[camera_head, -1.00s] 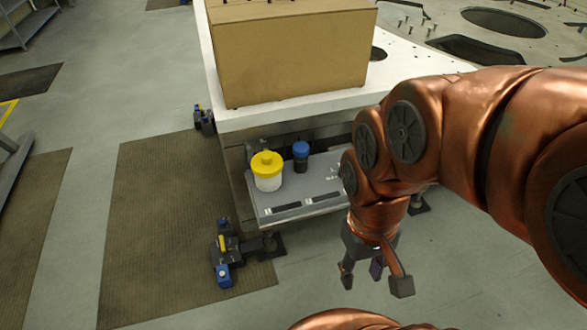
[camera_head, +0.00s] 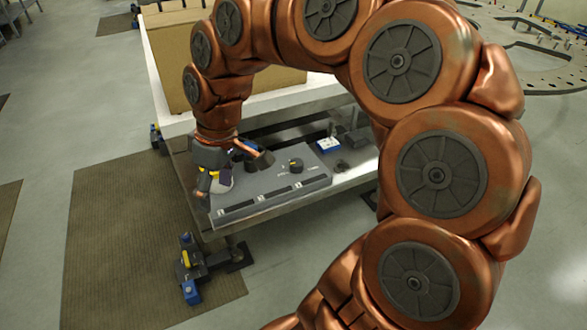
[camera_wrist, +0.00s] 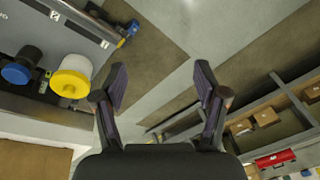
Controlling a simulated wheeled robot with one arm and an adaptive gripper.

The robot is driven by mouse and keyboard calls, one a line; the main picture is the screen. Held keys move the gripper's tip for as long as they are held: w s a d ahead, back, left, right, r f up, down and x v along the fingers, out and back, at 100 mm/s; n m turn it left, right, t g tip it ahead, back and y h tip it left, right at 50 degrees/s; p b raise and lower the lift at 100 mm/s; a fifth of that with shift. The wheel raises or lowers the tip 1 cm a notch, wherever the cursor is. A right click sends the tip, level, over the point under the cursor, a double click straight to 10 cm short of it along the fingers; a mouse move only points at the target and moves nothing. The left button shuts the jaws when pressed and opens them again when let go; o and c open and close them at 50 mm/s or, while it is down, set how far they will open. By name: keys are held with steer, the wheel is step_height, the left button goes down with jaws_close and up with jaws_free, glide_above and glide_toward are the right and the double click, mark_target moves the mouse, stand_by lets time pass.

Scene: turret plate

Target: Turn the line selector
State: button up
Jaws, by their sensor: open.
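My gripper (camera_head: 232,178) is left of the knob, over the panel's left end, apart from the knob. In the wrist view my gripper (camera_wrist: 160,75) has its two fingers spread with nothing between them. The knob is not clear there. The yellow-lidded white jar (camera_wrist: 72,76) is left of the fingers, with the blue-capped bottle (camera_wrist: 17,74) further left. In the head view the jar (camera_head: 222,178) is partly hidden behind my gripper.
A big cardboard box (camera_head: 172,50) stands on the white tabletop (camera_head: 158,62) above the shelf. A table foot with blue parts (camera_head: 190,270) stands on the floor. A brown mat (camera_head: 110,240) lies left.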

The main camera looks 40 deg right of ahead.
steer(key=w+d+f+t+b, duration=0.1)
steer(key=w+d+f+b, duration=0.1)
steer(key=w+d, duration=0.45)
steer(key=t+b, duration=0.2)
steer(key=b, duration=0.2)
glide_toward(296, 162)
step_height(296, 162, down, 2)
steer(key=shift+w+p+x, duration=0.15)
steer(key=shift+p+x, duration=0.15)
steer(key=shift+x, duration=1.75)
steer(key=shift+w+p+x, duration=0.15)
steer(key=shift+p+x, duration=0.15)
steer(key=shift+x, duration=1.75)
steer(key=shift+a+r, duration=0.1)
steer(key=shift+a, duration=0.1)
steer(key=shift+c, duration=0.4)
steer(key=c, duration=1.1)
steer(key=shift+o, duration=0.2)
